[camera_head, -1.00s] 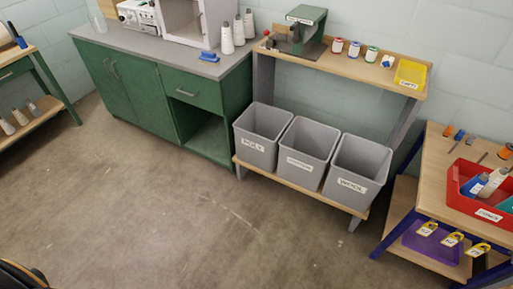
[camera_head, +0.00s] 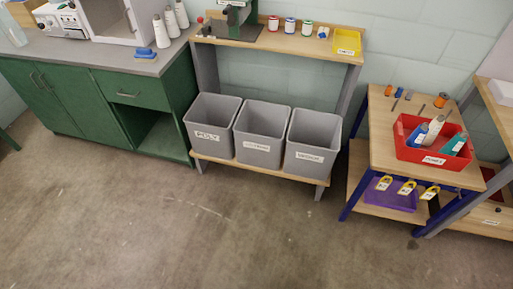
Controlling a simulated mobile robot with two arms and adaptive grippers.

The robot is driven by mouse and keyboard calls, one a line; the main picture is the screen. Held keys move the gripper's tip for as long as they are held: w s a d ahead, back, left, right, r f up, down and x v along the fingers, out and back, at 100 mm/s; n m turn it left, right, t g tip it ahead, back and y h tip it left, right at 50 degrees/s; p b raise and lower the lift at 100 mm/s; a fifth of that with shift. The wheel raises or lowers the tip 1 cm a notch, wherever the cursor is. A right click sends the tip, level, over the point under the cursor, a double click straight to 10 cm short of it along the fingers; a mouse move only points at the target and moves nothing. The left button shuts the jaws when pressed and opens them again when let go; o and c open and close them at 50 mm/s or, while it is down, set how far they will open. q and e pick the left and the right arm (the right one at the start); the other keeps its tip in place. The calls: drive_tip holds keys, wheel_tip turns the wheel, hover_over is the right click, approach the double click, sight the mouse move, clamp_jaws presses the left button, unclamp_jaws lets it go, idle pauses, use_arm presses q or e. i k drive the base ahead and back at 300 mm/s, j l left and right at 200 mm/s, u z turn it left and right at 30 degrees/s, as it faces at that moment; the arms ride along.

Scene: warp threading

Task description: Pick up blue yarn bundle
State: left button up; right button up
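I see several blue items and cannot tell for sure which is the yarn bundle. A small blue object (camera_head: 145,53) lies on the grey countertop near its front edge. A blue-topped item (camera_head: 421,133) stands in the red bin (camera_head: 404,150) on the wooden table at the right, beside a white cone (camera_head: 434,130) and a teal item (camera_head: 455,144). A small white and blue spool (camera_head: 323,32) lies on the shelf at the back. Neither of my grippers is in view.
Grey bins (camera_head: 209,119) stand on a low shelf. The green cabinet (camera_head: 150,95) is at left, with white cones (camera_head: 170,20) on top. A purple tray (camera_head: 390,197) sits under the right table (camera_head: 385,115). The floor (camera_head: 190,230) in front is clear.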

sight(323, 33)
drive_tip(key=i+l+u, duration=0.1)
drive_tip(key=i, duration=0.35)
drive_tip(key=i+l+u, duration=0.15)
drive_tip(key=i, duration=0.3)
drive_tip(key=i+l+u, duration=0.1)
drive_tip(key=i, duration=0.35)
drive_tip(key=i+l+u, duration=0.1)
drive_tip(key=i+l, duration=0.2)
drive_tip(key=i, duration=0.15)
